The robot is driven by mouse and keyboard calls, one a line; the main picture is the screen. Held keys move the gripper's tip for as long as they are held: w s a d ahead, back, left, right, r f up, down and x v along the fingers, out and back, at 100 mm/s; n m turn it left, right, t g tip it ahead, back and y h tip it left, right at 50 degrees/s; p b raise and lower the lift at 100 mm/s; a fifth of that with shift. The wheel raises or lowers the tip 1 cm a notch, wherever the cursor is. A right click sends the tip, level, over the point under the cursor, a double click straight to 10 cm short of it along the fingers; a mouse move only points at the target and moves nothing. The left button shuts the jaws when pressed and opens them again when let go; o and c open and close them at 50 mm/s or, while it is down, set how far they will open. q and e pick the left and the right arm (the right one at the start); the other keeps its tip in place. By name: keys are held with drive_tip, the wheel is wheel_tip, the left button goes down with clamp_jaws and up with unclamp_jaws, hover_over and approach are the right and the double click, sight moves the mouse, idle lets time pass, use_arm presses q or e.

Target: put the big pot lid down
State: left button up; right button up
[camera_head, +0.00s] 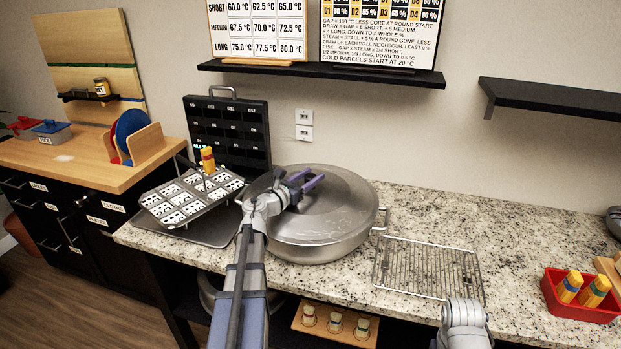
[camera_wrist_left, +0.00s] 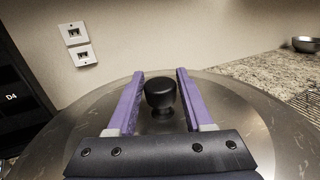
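The big pot lid (camera_head: 335,200) is a wide grey metal disc lying on top of the big steel pot (camera_head: 320,249) on the granite counter. It also fills the lower part of the left wrist view (camera_wrist_left: 235,115). Its black knob (camera_wrist_left: 160,93) stands between the purple fingers of my left gripper (camera_head: 304,182), with a gap visible on both sides. The left gripper is open, low over the lid; in the wrist view its fingertips (camera_wrist_left: 160,75) reach either side of the knob. In the head view the gripper hides the knob. My right gripper is out of frame.
A wire rack (camera_head: 428,268) lies right of the pot. A slotted metal tray (camera_head: 190,195) with dotted tiles and a yellow-handled item stands left, before a black panel (camera_head: 228,135). A red bin (camera_head: 580,298) is at far right. Open granite lies behind the rack.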

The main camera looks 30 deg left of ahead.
use_arm(q)
drive_tip(key=o, duration=0.3)
drive_tip(key=shift+o, duration=0.2)
drive_tip(key=shift+r, duration=0.2)
drive_tip(key=s, duration=0.4)
drive_tip(key=s+a, duration=0.1)
drive_tip(key=s, duration=0.7)
drive_tip(key=shift+a+f, duration=0.1)
drive_tip(key=shift+a, duration=0.3)
